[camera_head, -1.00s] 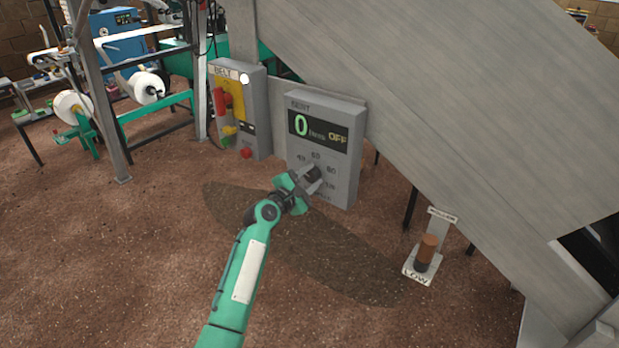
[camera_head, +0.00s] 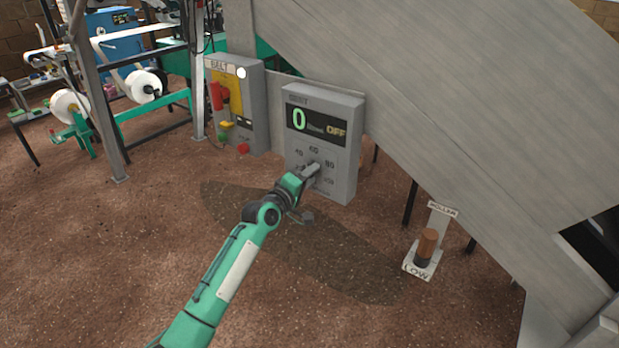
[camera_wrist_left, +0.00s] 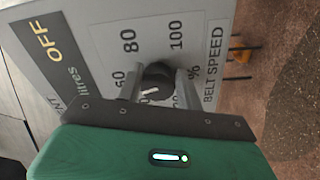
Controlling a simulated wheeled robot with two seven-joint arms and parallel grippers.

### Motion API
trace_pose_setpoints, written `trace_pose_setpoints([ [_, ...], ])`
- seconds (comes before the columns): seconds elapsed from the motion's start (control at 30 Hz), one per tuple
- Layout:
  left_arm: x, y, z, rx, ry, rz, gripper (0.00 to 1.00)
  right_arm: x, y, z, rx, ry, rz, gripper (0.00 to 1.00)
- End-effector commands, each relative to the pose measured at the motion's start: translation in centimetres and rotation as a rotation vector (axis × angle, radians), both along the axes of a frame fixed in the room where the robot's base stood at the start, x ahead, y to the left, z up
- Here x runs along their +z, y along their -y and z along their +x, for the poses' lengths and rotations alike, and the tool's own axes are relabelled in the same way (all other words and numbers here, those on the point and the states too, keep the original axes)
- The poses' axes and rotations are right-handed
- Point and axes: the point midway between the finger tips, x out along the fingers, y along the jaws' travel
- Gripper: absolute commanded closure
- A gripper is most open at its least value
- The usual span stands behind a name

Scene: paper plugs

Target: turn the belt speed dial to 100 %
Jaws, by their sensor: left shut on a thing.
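The belt speed dial (camera_wrist_left: 158,76) is a dark round knob with a white pointer line, on the grey control box (camera_head: 343,185). In the left wrist view the pointer leans toward the picture's left, on the 60 side; its exact reading I cannot tell. The 100 mark (camera_wrist_left: 176,36) shows clear above the knob. My left gripper (camera_wrist_left: 158,84) is shut on the dial, one finger on each side. In the head view my left gripper (camera_head: 311,171) covers most of the dial. My right gripper is not in view.
The box's display (camera_head: 317,126) reads a green 0 and OFF. A BELT box (camera_head: 257,110) with a red handle stands to the left. A roller lever (camera_head: 427,246) stands by LOW at right. A large grey chute (camera_head: 440,90) slants behind. Bare floor lies in front.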

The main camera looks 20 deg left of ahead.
Motion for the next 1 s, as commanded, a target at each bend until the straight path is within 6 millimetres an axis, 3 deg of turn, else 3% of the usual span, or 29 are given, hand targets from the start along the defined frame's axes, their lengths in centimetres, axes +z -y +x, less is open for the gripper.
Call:
trace_pose_setpoints([
  [0.7,-1.0,-0.5,0.2,-0.002,0.229,0.643,0.86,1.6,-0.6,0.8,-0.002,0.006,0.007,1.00],
  [1.0,-1.3,-0.9,0.3,-0.004,0.323,0.910,0.86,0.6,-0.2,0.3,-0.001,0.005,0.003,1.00],
])
